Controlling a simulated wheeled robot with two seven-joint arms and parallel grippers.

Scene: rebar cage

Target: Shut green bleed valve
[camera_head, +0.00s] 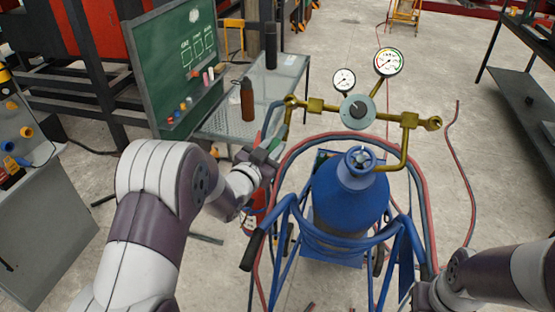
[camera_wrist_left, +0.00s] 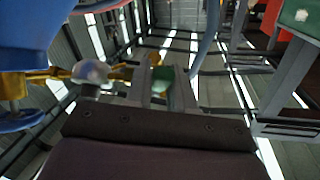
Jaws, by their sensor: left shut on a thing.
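The green bleed valve shows in the left wrist view as a small green knob (camera_wrist_left: 163,79) between my left fingers. My left gripper (camera_wrist_left: 160,82) is shut on it. In the head view, my left gripper (camera_head: 276,140) is at the left end of the brass manifold (camera_head: 318,106), just below its left fitting, and the fingers largely hide the valve. The manifold carries two round gauges and a grey round regulator knob (camera_head: 357,110). My right arm comes in at the bottom right; its gripper is not seen.
A blue gas cylinder (camera_head: 345,205) stands on a blue cart with red hoses around it, close to my left arm. A dark bench (camera_head: 525,90) is at right. Floor between is mostly clear.

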